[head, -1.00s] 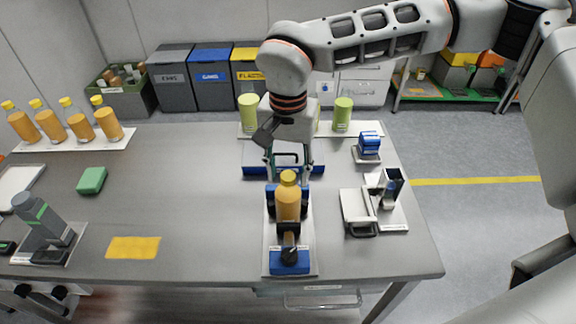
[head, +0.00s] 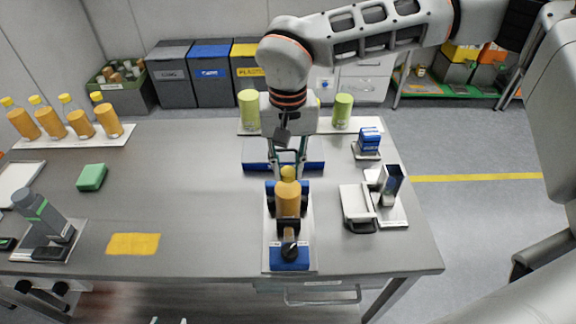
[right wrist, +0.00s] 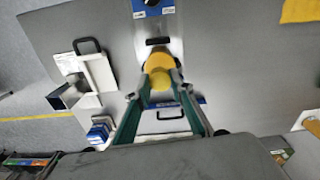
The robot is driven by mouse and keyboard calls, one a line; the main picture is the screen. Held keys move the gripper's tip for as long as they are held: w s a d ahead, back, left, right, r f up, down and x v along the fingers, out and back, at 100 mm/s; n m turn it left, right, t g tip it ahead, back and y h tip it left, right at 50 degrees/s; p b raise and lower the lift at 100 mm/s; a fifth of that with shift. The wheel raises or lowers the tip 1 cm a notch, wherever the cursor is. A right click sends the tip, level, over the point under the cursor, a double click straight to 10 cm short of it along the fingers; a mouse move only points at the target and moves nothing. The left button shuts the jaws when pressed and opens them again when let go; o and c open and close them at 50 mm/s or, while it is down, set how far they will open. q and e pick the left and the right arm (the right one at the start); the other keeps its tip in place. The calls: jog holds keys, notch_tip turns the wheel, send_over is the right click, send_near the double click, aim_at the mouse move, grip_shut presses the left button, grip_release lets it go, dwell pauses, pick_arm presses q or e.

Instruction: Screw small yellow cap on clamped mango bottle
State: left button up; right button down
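The mango bottle (head: 288,201), filled orange, stands upright in the blue-jawed clamp (head: 290,258) at the table's front. The small yellow cap (head: 288,173) is on top of its neck; it also shows in the right wrist view (right wrist: 160,79). Whether its threads are engaged is hidden. My right gripper (head: 288,170) points down over the bottle. In the right wrist view its two green fingers (right wrist: 162,82) close in on both sides of the cap, seemingly touching it. Only two small tips, seemingly of my left gripper (head: 169,321), show at the bottom edge.
Several filled bottles (head: 64,120) stand on a white tray at left. A green sponge (head: 92,177), yellow cloth (head: 133,244) and grey device (head: 42,217) lie left of the clamp. A black-handled fixture (head: 357,205) is at right. Behind is a blue-edged tray (head: 256,167).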

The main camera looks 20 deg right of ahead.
dwell(0.3)
jog(key=shift+f+m+b, duration=0.1)
jog(key=shift+m+b, duration=0.5)
jog(key=shift+m, duration=0.1)
jog(key=m+b, duration=0.2)
jog(key=m, duration=0.2)
jog(key=shift+m+b, duration=0.3)
jog(key=shift+b, duration=0.05)
jog(key=shift+m+b, duration=0.3)
jog(key=shift+m, duration=0.5)
jog(key=m+b, duration=0.1)
jog(key=m, duration=0.2)
jog(key=shift+m+b, duration=0.3)
jog(key=m+b, duration=0.1)
jog(key=m, duration=0.2)
jog(key=shift+m, duration=0.4)
